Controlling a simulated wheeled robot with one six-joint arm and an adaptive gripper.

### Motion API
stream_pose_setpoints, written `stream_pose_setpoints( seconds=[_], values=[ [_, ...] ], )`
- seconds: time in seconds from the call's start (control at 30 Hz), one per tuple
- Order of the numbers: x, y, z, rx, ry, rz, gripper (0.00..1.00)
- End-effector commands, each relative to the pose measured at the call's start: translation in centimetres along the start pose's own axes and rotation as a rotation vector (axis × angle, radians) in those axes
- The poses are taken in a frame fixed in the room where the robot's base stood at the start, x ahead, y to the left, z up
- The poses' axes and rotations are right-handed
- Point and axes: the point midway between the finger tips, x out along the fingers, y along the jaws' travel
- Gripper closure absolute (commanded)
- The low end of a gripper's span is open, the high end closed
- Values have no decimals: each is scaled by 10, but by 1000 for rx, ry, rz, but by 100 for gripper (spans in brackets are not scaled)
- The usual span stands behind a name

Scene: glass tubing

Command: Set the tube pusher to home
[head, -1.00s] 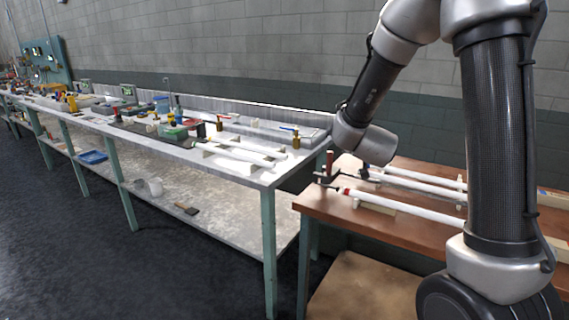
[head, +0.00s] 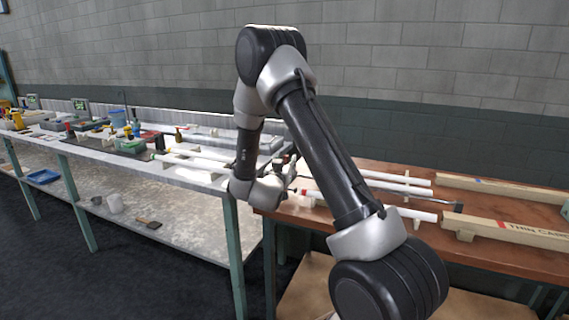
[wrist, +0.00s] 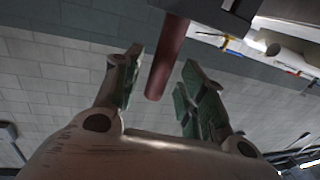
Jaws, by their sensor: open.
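A red-brown round handle (wrist: 168,58), apparently the tube pusher's, hangs from a dark block (wrist: 232,14) at the top of the wrist view. My gripper (wrist: 160,78) is open, with one green-padded finger on each side of the handle. I see gaps on both sides, and no clear contact. In the head view my gripper (head: 287,172) is at the left end of the brown bench (head: 480,240), partly hidden by my arm. My arm also covers most of the pusher there. White tubes (head: 408,188) lie along this bench.
A long grey table (head: 215,184) with tools and tubing stands to the left, close to the brown bench. Long cartons (head: 510,232) lie on the bench's right part. A thin dark rod with a handle (head: 457,206) lies near the tubes. A grey block wall stands behind.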

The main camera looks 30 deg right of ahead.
Motion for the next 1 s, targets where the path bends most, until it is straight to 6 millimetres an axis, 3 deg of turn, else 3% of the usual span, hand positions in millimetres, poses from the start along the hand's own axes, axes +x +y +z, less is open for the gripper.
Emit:
stream_pose_setpoints(
  seconds=[0.13, 0.4, 0.63, 1.0],
  values=[
    [11, 0, 0, 0, -1, -1, 59],
    [13, 0, 0, 0, -1, -2, 59],
    [13, 0, 0, 0, -1, -1, 100],
    [19, 2, 0, 0, -1, 0, 100]
  ],
)
